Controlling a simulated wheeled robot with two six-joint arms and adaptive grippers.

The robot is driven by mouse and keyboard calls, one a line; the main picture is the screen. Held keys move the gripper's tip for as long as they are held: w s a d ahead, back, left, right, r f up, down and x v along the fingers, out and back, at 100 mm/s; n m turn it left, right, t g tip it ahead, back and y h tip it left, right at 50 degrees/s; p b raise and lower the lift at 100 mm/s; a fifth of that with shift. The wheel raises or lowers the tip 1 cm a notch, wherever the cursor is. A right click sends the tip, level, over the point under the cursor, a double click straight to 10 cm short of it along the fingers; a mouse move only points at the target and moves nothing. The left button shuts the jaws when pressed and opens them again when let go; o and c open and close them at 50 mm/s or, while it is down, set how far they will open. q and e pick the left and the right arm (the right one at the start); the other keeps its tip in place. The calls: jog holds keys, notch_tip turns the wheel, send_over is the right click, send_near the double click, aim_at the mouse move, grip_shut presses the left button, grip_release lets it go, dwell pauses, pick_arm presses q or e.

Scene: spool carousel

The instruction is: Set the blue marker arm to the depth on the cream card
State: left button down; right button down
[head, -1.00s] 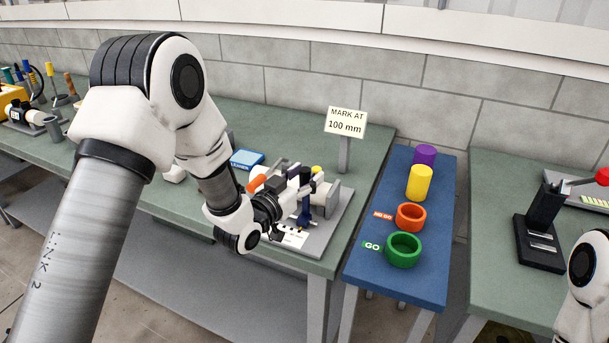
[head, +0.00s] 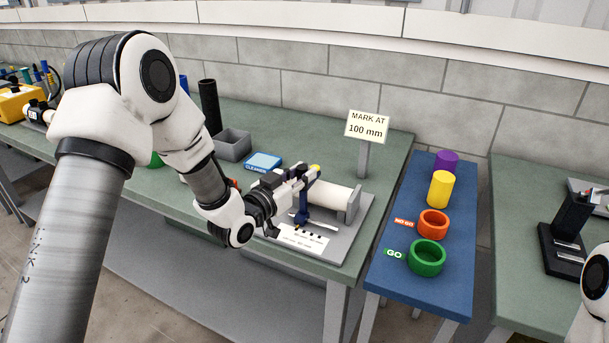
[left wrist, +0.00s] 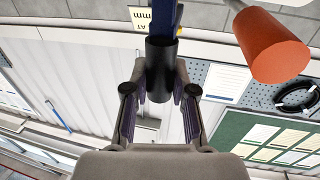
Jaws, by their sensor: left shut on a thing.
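The cream card (head: 367,126) reads "MARK AT 100 mm" and stands on a post behind the bench fixture. The fixture's grey base (head: 349,236) carries a white horizontal cylinder (head: 331,195) with a grey end plate at its right. The blue marker arm (head: 302,205) stands at the cylinder's left part. My left gripper (head: 304,176) is at its top. In the left wrist view, my left gripper (left wrist: 160,97) is shut on a dark round knob (left wrist: 161,65) joined to the blue bar. The scale reading is too small to tell. My right gripper is out of view.
A white printed sheet (head: 302,240) lies on the base's front. A blue box (head: 263,162) and a grey bin (head: 232,144) stand behind. A blue table (head: 414,270) at right holds green and orange rings. An orange cylinder (left wrist: 270,47) is close beside the gripper.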

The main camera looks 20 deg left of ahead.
pick_arm(q)
jog(key=c, duration=1)
grip_release()
jog(key=shift+a, duration=0.15)
jog(key=shift+o, duration=0.4)
jog(key=shift+w+a+f, duration=0.1)
jog(key=shift+w+a, duration=0.05)
jog(key=v, duration=1.2)
